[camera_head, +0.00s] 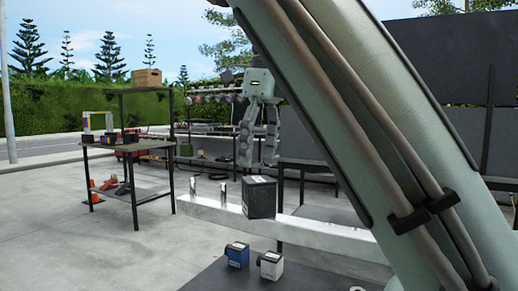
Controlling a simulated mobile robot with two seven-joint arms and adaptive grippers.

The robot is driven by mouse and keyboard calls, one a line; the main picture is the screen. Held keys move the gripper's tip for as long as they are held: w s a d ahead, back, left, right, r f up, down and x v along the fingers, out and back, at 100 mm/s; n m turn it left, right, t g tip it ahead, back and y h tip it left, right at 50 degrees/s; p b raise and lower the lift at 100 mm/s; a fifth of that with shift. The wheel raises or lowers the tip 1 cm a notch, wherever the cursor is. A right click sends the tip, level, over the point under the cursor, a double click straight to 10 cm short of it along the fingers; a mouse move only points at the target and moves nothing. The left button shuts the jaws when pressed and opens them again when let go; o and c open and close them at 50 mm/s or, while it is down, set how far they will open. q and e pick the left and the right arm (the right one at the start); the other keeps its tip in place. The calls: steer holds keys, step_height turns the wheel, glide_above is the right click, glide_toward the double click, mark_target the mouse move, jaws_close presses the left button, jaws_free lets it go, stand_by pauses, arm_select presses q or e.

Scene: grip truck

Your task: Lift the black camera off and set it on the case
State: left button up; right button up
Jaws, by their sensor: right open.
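The black camera (259,198) is a dark box with a pale mark on top. It appears to rest on a long pale metal beam (325,233). My right gripper (257,162) is grey-green and hangs pointing down above the black camera, its two fingers apart and empty. A gap seems to show between the fingertips and the camera top. A blue camera (237,257) and a white camera (271,266) stand on a dark flat surface (215,278) at the bottom. I cannot tell whether this surface is the case. My left gripper is not in view.
My own large arm link covers the right side. Two short metal posts (223,193) stand on the beam, left of the black camera. A dark table (140,145) with tools stands at the left, and a loaded rack (210,130) stands behind. Concrete floor is clear at lower left.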

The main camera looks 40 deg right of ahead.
mark_target(256, 179)
steer(key=f, duration=0.6)
steer(key=shift+w+a+f, duration=0.2)
steer(key=shift+w+f, duration=0.05)
steer(key=shift+f, duration=0.1)
steer(key=shift+w+f, duration=0.1)
steer(key=shift+f, duration=0.25)
steer(key=shift+c, duration=0.3)
steer(key=c, duration=1.2)
steer(key=o, duration=0.7)
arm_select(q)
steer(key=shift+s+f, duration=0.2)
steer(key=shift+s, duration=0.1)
arm_select(e)
steer(key=c, duration=0.3)
